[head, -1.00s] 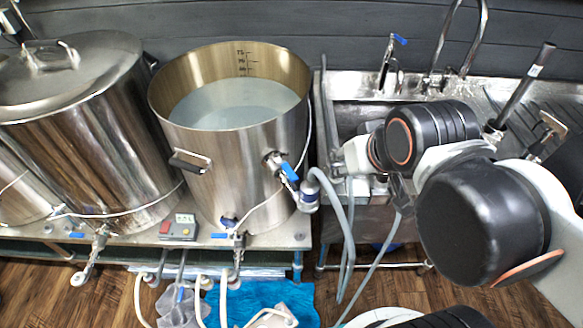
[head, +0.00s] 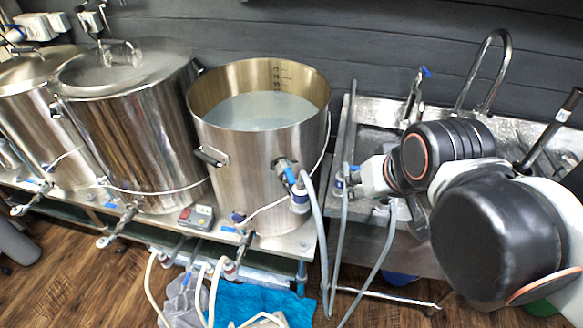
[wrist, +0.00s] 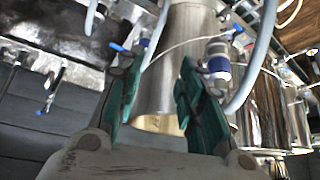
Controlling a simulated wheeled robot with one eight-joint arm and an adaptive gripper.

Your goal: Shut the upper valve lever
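The upper valve (head: 281,163) sticks out of the side of the open steel kettle (head: 235,160). Its blue lever (head: 290,176) slants down to the right, close to the valve body. A blue-and-grey hose fitting (head: 299,198) hangs below it. My gripper is mostly hidden behind my arm in the head view. In the wrist view my gripper (wrist: 161,65) has its green fingers spread, with nothing held between them. The kettle wall (wrist: 180,60) shows beyond the gap. A blue-ringed fitting (wrist: 217,57) shows beyond the right finger; the lever there is hard to make out.
Grey hoses (head: 328,255) hang right of the kettle, one with another fitting (head: 345,180). A lower valve with a blue lever (head: 229,229) and a small control box (head: 196,217) are at the bench front. A steel sink (head: 373,140) stands right. Lidded kettles (head: 135,130) stand left.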

